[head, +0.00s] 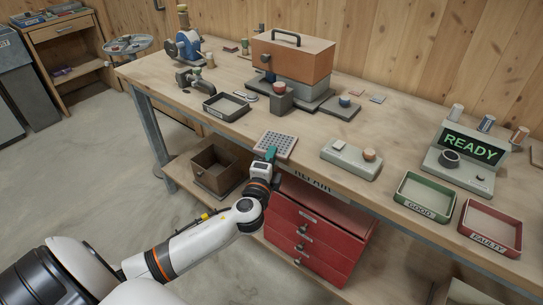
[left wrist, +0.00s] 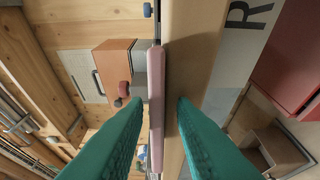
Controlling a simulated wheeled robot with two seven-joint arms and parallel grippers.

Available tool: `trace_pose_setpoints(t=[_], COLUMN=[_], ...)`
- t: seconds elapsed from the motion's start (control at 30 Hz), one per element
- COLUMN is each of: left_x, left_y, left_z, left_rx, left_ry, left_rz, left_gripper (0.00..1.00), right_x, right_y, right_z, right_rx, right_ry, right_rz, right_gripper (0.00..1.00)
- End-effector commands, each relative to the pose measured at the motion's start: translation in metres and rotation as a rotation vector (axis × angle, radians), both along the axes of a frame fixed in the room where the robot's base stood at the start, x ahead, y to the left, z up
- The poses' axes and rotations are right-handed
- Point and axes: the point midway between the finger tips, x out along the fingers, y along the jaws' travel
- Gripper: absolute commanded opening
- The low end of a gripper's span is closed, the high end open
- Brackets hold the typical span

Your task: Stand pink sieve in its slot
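The pink sieve (head: 274,145) is a flat plate with rows of holes. It lies flat at the front edge of the workbench in the head view. In the left wrist view the sieve (left wrist: 156,110) shows edge-on as a thin pink strip. My left gripper (head: 270,153) has teal fingers and is at the sieve's front edge. In the left wrist view its fingers (left wrist: 159,100) are apart, one on each side of the strip, with gaps visible. I cannot make out the sieve's slot. My right gripper is out of view.
An orange box with a handle (head: 291,57) stands behind on the workbench (head: 310,122). A dark tray (head: 226,107) lies left, a grey-green block (head: 351,158) right. Further right are a READY display (head: 467,146), a green tray (head: 425,197) and a red tray (head: 491,227). Red drawers (head: 315,230) stand below.

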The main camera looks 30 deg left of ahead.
Motion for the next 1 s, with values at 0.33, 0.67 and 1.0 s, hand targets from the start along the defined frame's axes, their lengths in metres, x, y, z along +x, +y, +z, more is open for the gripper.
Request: trace_pose_setpoints(t=[0.33, 0.67, 1.0], left_x=[0.000, -0.001, -0.001], left_y=[0.000, 0.000, 0.000], left_z=[0.000, 0.004, 0.025], left_rx=[0.000, -0.001, 0.000], left_ry=[0.001, 0.002, 0.000], left_rz=[0.000, -0.001, -0.001], left_gripper=[0.01, 0.00, 0.00], right_x=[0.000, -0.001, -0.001], right_y=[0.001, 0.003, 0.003], right_z=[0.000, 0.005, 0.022], right_rx=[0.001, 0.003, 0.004], right_ry=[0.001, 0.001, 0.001], right_rz=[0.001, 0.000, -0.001], right_gripper=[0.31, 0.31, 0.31])
